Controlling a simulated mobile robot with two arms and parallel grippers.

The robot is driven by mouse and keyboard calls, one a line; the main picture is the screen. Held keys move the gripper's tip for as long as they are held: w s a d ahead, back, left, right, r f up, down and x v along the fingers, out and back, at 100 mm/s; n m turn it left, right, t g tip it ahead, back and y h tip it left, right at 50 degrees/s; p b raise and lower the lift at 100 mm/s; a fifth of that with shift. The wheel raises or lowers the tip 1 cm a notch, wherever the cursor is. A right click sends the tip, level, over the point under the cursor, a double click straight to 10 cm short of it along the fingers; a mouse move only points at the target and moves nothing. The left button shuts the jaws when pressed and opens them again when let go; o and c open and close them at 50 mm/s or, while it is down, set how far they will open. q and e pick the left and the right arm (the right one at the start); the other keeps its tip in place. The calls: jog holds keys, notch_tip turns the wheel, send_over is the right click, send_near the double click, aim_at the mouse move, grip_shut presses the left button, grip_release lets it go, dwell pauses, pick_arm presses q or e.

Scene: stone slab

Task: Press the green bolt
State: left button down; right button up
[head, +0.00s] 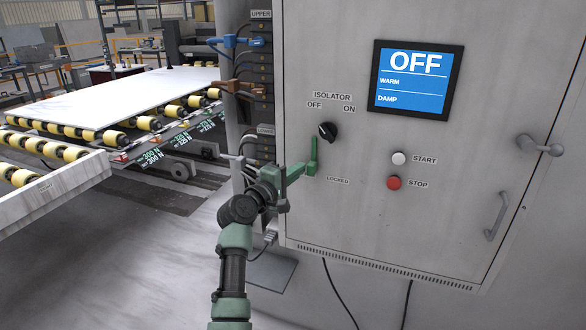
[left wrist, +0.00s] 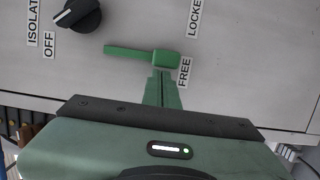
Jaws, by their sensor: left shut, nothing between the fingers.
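The green bolt (head: 313,152) is on the grey cabinet door, below and left of the black isolator knob (head: 327,132). In the left wrist view the bolt (left wrist: 130,53) is a green bar with a thicker block at its end, beside the label FREE. My left gripper (head: 300,171) is shut and empty, with its tips at the bolt's block end. The left wrist view shows the shut fingers (left wrist: 163,82) pointing at that block. I cannot tell whether they touch it. The knob also shows in the left wrist view (left wrist: 77,14). My right gripper is not in view.
The cabinet screen (head: 416,78) reads OFF, WARM and DAMP. A white START button (head: 399,158) and a red STOP button (head: 394,183) are to the right. A door handle (head: 497,215) sticks out. A roller conveyor (head: 60,180) with a slab (head: 115,95) stands left.

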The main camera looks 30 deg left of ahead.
aim_at(323, 165)
pick_arm(q)
jog(key=d+p, duration=0.1)
jog(key=d, duration=0.1)
jog(key=w+d, duration=0.1)
jog(key=d, duration=0.1)
jog(key=shift+d+r+p, duration=0.1)
jog(key=shift+d+p, duration=0.05)
jog(key=shift+p, duration=0.25)
jog(key=shift+d, duration=0.1)
